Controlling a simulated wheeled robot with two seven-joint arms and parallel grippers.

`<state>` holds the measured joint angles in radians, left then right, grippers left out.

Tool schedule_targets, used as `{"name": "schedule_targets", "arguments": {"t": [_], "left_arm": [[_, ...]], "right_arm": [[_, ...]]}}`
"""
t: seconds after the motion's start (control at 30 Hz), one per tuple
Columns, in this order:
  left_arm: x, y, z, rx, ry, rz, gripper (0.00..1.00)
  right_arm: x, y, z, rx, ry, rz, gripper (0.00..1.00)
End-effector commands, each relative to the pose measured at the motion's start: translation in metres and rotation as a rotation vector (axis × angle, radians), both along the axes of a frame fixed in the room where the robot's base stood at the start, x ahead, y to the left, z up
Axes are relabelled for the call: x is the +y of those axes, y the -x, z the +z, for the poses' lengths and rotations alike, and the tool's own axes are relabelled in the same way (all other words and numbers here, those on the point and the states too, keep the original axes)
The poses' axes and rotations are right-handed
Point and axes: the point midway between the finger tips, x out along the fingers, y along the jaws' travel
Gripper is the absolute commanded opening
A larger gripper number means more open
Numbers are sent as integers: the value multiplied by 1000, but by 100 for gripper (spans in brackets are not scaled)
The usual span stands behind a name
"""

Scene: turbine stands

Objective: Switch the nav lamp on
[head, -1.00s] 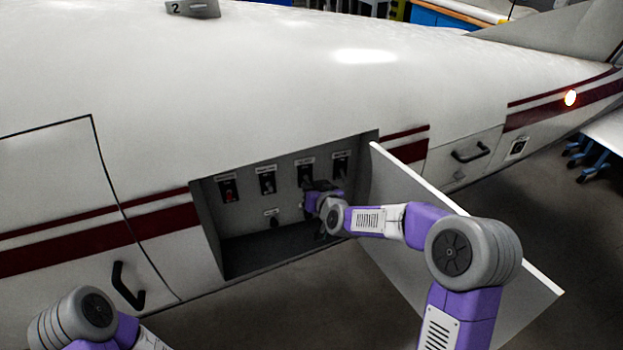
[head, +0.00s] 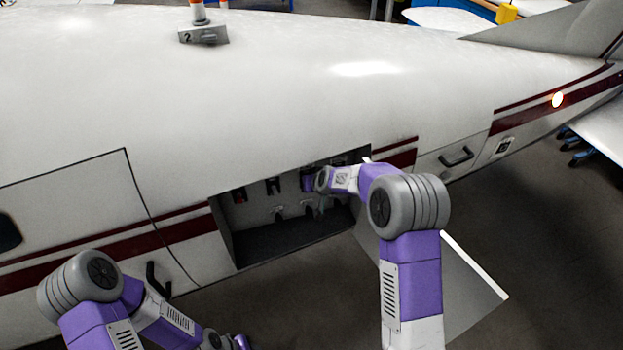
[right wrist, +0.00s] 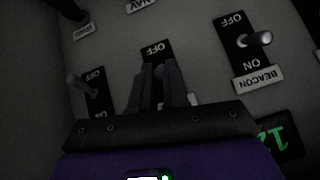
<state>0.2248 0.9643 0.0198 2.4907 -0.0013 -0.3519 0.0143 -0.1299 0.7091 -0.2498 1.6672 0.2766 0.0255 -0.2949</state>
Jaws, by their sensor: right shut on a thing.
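The switch panel (head: 290,190) is in the open recess in the aircraft's side. My right gripper (right wrist: 160,72) is shut on the lever of the middle switch (right wrist: 156,50) in the right wrist view, where lettering is upside down. OFF shows on its plate; its name label is mostly hidden by my gripper. A label that seems to read NAV (right wrist: 140,5) is at the top edge; its switch is out of frame. The BEACON switch (right wrist: 250,40) is at the right, and another OFF/ON switch (right wrist: 92,90) at the left.
The hatch door (head: 460,280) hangs open at the recess's right, behind my right arm. A green-lit display (right wrist: 278,138) is below BEACON.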

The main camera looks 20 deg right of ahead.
Motion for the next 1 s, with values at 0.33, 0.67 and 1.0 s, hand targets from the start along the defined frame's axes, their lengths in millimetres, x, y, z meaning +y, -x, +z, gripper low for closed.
{"name": "schedule_targets", "arguments": {"t": [0.33, 0.67, 1.0], "left_arm": [[0, 0, 9, 0, 0, 0, 40], [0, 0, 9, 0, 0, 0, 40], [0, 0, 9, 0, 0, 0, 40]], "right_arm": [[0, -1, 1, 36, 1, 0, 0], [0, -1, 1, 36, 1, 0, 17], [0, -1, 1, 35, 1, 0, 40]]}}
